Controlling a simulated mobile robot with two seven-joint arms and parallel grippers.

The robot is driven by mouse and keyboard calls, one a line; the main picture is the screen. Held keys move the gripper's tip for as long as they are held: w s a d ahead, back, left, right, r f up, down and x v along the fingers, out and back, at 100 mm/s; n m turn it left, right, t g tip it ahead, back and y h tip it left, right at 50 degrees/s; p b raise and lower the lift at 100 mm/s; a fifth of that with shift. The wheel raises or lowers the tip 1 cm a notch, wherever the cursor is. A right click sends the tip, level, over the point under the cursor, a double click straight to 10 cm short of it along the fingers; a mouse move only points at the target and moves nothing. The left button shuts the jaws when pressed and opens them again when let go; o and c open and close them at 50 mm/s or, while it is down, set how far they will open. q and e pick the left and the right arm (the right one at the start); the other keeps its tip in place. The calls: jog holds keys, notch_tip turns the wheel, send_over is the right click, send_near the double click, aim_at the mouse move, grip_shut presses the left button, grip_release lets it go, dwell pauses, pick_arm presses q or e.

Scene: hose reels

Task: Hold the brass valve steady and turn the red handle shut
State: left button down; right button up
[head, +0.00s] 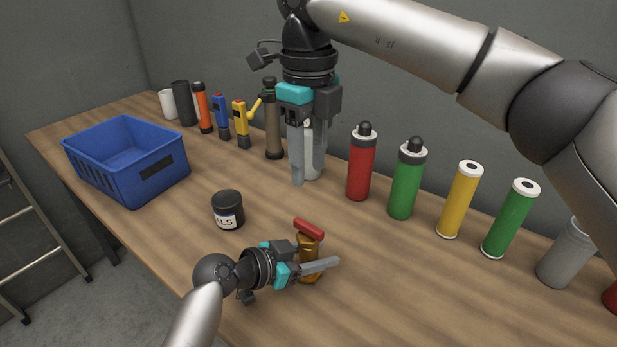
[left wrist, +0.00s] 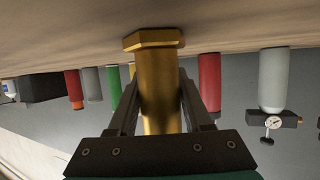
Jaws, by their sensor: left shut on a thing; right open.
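The brass valve (head: 311,262) stands upright on the workbench near its front edge, with the red handle (head: 309,229) across its top. My left gripper (head: 318,266) is shut on the valve's body from the left. In the left wrist view the brass body (left wrist: 158,95) sits between the two fingers (left wrist: 160,110), and the red handle is out of that view. My right gripper (head: 305,180) is open and empty, pointing down above the back of the bench, up and behind the valve. A pale cylinder shows behind its fingers.
A black jar (head: 228,209) stands left of the valve, and a blue crate (head: 180,168) is at the far left. Red (head: 361,165), green (head: 406,185) and yellow (head: 458,205) cylinders line the back right. Bare wood (head: 400,270) lies right of the valve.

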dwell(0.3)
pick_arm(q)
jog(key=shift+c, duration=1.2)
grip_release()
jog(key=shift+a, duration=0.1)
